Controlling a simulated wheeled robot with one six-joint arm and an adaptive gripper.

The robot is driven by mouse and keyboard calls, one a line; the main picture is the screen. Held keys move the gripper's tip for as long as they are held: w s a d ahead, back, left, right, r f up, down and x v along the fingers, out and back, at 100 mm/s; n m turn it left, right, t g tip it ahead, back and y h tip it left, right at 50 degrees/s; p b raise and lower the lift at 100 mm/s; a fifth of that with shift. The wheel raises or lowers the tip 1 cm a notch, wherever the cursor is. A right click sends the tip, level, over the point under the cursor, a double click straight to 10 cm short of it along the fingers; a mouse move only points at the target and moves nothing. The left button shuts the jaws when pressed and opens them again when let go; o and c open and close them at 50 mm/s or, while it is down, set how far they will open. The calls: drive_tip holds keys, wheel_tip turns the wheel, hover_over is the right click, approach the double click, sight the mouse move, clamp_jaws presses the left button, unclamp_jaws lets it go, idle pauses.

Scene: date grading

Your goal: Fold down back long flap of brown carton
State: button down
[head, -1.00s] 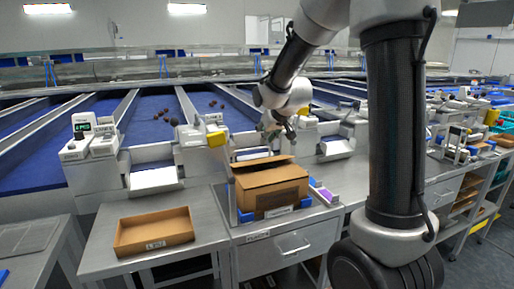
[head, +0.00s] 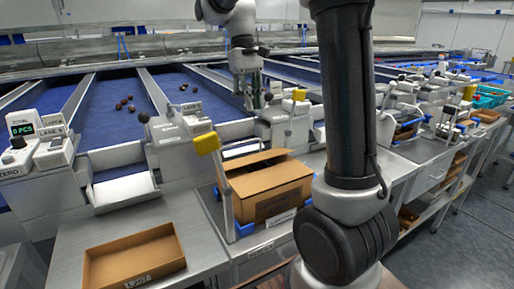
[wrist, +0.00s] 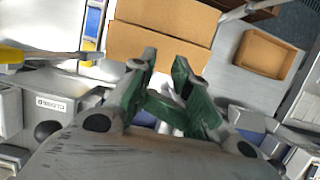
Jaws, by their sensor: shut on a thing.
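The brown carton (head: 273,196) stands in a blue-cornered holder on the bench. Its back long flap (head: 257,159) slants over the top, with a dark gap between it and the front panel. In the wrist view the carton top shows as two brown panels, the nearer one (wrist: 150,45) beyond my fingertips. My gripper (head: 254,103) points down behind and above the carton, apart from it. In the wrist view my green-padded fingers (wrist: 166,62) stand partly closed. I cannot make out what is between them.
A shallow brown tray (head: 135,261) lies on the bench to the left. A yellow-ended part (head: 207,144) sticks out left of the carton. Grey weighing units (head: 183,135) stand behind the bench. Blue belts (head: 110,105) with dates lie beyond.

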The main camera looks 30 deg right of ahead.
sight(262, 159)
drive_tip(key=x, duration=1.3)
drive_tip(key=shift+s+f, duration=0.1)
drive_tip(key=shift+f, duration=0.2)
drive_tip(key=shift+s+f+t, duration=0.5)
drive_tip(key=shift+t, duration=0.6)
drive_tip(key=shift+s+f, duration=0.2)
drive_tip(key=shift+f, duration=0.3)
